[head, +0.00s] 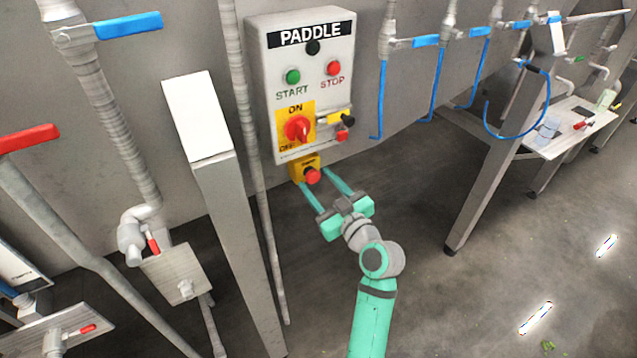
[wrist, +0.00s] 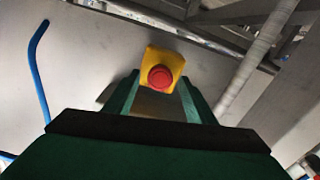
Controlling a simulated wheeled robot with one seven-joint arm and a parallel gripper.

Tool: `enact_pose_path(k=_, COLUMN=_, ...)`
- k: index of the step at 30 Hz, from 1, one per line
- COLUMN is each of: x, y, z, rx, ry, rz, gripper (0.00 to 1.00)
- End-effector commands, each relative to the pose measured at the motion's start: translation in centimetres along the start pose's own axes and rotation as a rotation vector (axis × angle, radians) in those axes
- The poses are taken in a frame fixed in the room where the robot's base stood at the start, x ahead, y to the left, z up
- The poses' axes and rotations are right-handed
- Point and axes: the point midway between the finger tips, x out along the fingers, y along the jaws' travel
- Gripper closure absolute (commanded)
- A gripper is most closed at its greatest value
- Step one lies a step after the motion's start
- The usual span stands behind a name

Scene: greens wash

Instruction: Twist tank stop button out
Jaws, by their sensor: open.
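The stop button is a red round knob (head: 312,176) on a small yellow box (head: 297,168), just under the grey PADDLE panel. In the wrist view the red button (wrist: 160,78) sits on its yellow box (wrist: 166,58), near the picture's middle. My gripper (head: 323,184) is open, its two green fingers pointing at the yellow box, one to each side of the button in the picture. The wrist view shows the fingers (wrist: 160,100) on both sides below the button. I cannot tell how far the fingertips are from it. Nothing is held.
The PADDLE panel (head: 265,85) carries green START and red STOP buttons and a red rotary switch (head: 297,128). A grey post (head: 235,200) and a thin pipe (head: 255,150) stand left. Blue-handled valves (head: 425,41) line the right. The floor at right is mostly clear.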

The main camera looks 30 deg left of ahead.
Motion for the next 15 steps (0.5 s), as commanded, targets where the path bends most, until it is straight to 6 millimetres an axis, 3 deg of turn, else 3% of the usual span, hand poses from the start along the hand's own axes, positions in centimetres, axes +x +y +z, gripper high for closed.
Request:
enact_pose_path(k=11, x=0.51, y=-0.02, z=0.0, rx=0.001, ry=0.0, rz=0.0, gripper=0.5)
enact_pose_path(k=15, x=0.5, y=-0.01, z=0.0, rx=0.001, ry=0.0, rz=0.0, gripper=0.83)
